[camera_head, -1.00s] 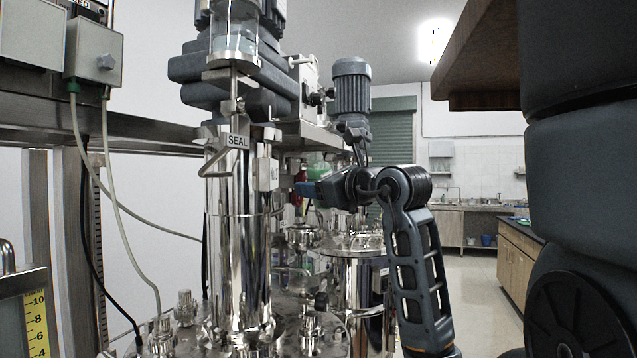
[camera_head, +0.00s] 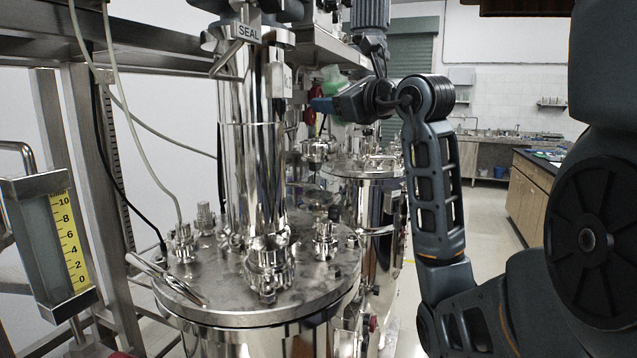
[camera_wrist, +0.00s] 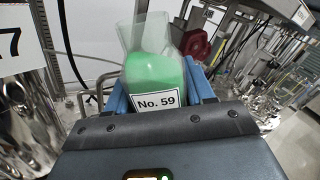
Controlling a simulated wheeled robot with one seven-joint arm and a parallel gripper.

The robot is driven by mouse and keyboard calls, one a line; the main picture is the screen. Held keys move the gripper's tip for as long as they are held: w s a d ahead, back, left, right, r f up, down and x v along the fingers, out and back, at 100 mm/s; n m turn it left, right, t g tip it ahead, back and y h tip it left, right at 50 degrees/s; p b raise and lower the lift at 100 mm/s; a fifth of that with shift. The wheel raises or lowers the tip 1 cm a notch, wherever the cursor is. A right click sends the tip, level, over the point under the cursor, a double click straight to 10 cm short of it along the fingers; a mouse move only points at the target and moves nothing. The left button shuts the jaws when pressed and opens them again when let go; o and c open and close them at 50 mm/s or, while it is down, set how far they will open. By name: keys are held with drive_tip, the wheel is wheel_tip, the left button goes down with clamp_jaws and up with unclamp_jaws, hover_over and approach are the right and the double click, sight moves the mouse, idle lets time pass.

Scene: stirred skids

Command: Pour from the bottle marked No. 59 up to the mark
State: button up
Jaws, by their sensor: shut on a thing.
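The bottle marked No. 59 (camera_wrist: 155,73) is clear, with green contents in its lower part and a white label low on its side. My gripper (camera_wrist: 158,85) is shut on it, with a blue finger on each side. In the head view the bottle (camera_head: 335,80) shows small and partly hidden beyond my gripper (camera_head: 322,104), above the steel vessels. A sight gauge (camera_head: 36,240) with a yellow numbered scale (camera_head: 74,243) stands at the far left of the head view. I cannot make out a fill mark or which vessel bears one.
A steel vessel lid (camera_head: 225,290) with several fittings fills the front middle. A tall steel column marked SEAL (camera_head: 250,150) rises from it, left of my gripper. A second vessel (camera_head: 365,190) stands behind. Hoses hang at the left. Open floor lies at the right.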

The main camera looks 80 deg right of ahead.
idle(0.3)
drive_tip(key=shift+s+d+f+n+b, duration=0.15)
drive_tip(key=shift+n+b, duration=0.15)
drive_tip(key=shift+n, duration=0.15)
drive_tip(key=shift+s+d+f+n+b, duration=0.1)
drive_tip(key=shift+n+b, duration=0.2)
drive_tip(key=shift+n, duration=0.15)
drive_tip(key=shift+s+d+f+n+b, duration=0.1)
drive_tip(key=shift+d+f+n+b, duration=0.1)
drive_tip(key=shift+n+b, duration=0.35)
